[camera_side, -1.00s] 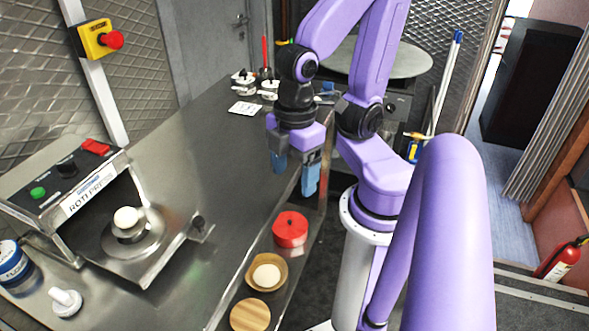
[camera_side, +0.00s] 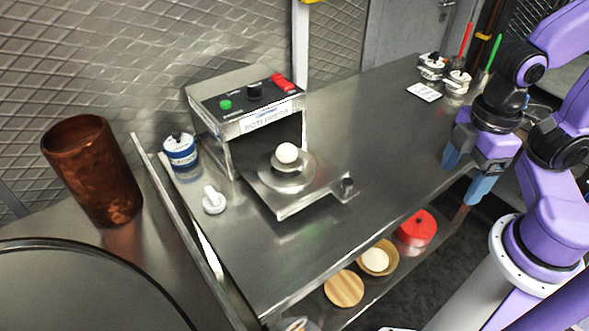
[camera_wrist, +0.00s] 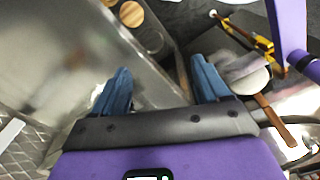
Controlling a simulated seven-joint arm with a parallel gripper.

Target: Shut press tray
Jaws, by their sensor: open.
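The roti press (camera_side: 247,113) is a steel box on the counter with a green button, a dark knob and a red switch on top. Its press tray (camera_side: 287,212) is pulled out of the front opening, toward the front right. A round plate on the tray carries a white dough ball (camera_side: 287,153). My gripper (camera_side: 464,175) is open and empty, with blue fingers pointing down by the counter's front edge, well right of the tray. The wrist view shows both fingers (camera_wrist: 160,68) apart; I cannot make out the tray there.
A white stamp-like tool (camera_side: 214,201) and a blue-white jar (camera_side: 180,150) stand left of the press. A copper vessel (camera_side: 95,170) is farther left. A red pot (camera_side: 417,229) and a bowl (camera_side: 378,258) sit on the lower shelf. The counter between tray and gripper is clear.

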